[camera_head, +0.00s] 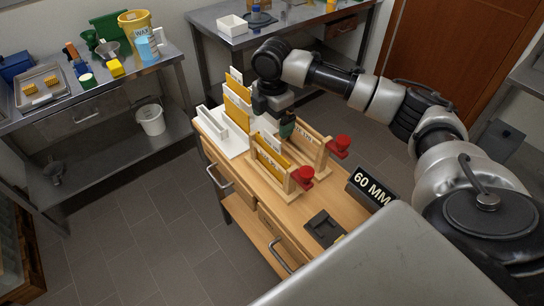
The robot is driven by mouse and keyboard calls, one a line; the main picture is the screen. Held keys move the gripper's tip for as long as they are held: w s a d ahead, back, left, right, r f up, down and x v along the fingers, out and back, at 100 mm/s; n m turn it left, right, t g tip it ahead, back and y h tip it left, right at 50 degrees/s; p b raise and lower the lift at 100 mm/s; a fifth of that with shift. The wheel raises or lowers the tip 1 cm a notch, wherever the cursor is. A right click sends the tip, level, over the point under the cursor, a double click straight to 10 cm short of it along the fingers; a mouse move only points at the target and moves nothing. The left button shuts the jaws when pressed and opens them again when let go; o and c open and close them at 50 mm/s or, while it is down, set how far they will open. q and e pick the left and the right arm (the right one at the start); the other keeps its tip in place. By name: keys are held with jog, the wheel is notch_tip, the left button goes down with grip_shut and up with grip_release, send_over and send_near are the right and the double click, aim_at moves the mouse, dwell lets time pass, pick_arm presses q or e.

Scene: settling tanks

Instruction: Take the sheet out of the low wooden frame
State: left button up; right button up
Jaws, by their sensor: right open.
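My right gripper (287,128) is open and points down at the far part of the frame. Its fingertips are small and partly hidden, so I cannot tell whether they touch a sheet. My left gripper is not in view.
Steel benches hold a yellow bucket (136,25) and a white box (232,25).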

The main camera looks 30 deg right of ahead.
aim_at(272, 136)
jog(key=shift+s+a+f, duration=0.2)
jog(key=shift+s+f, duration=0.05)
jog(key=shift+f, duration=0.4)
notch_tip(272, 136, down, 4)
jog(key=shift+w+d+f+p, duration=0.1)
jog(key=shift+w+f+p, duration=0.1)
jog(key=shift+p, duration=0.9)
jog(key=shift+s+f, duration=0.15)
jog(key=shift+f, duration=0.45)
jog(key=c, duration=1.2)
